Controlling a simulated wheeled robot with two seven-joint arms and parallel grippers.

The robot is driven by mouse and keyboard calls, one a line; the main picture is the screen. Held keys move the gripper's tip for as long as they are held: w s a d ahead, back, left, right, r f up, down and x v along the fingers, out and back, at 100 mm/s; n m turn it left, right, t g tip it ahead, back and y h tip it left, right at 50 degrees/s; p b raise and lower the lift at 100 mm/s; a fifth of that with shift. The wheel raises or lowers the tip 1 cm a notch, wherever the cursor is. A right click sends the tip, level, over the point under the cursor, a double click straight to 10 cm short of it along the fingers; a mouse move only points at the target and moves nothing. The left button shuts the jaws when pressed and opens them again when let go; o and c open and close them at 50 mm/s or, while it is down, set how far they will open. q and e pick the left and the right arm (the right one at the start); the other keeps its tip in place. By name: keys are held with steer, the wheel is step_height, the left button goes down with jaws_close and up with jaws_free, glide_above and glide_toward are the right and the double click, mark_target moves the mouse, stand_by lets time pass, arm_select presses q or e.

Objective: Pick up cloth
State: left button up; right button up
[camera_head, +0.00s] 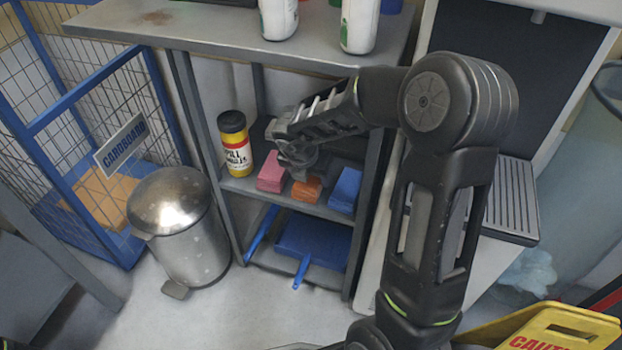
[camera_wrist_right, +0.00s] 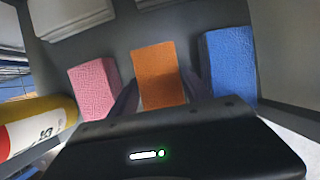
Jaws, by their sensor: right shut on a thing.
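Three folded cloths lie in a row on the rack's middle shelf: a pink cloth (camera_head: 271,172), an orange cloth (camera_head: 306,189) and a blue cloth (camera_head: 345,190). My right gripper (camera_head: 298,165) reaches into the shelf from above and is shut on the orange cloth. In the right wrist view the orange cloth (camera_wrist_right: 158,75) sits between the two dark fingers, with the pink cloth (camera_wrist_right: 94,90) to its left and the blue cloth (camera_wrist_right: 230,68) to its right. Whether the orange cloth is clear of the shelf cannot be told. My left gripper is not in view.
A yellow bottle with a black lid (camera_head: 235,145) stands left of the pink cloth. The grey rack's top (camera_head: 215,35) and posts enclose the shelf. A blue dustpan (camera_head: 312,243) lies on the lower shelf. A metal bin (camera_head: 183,230) stands to the left.

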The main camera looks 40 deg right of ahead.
mark_target(310, 177)
steer(key=c, duration=0.4)
steer(key=shift+r, duration=0.1)
steer(key=shift+r, duration=0.3)
steer(key=p+v, duration=0.2)
steer(key=v, duration=0.1)
steer(key=shift+w+d+r+p, duration=0.1)
steer(key=shift+r+p, duration=0.15)
steer(key=shift+p, duration=0.05)
steer(key=s+a+p, duration=0.2)
steer(key=s+a, duration=0.7)
steer(key=a, duration=0.5)
steer(key=shift+s, duration=0.4)
steer(key=shift+f, duration=0.15)
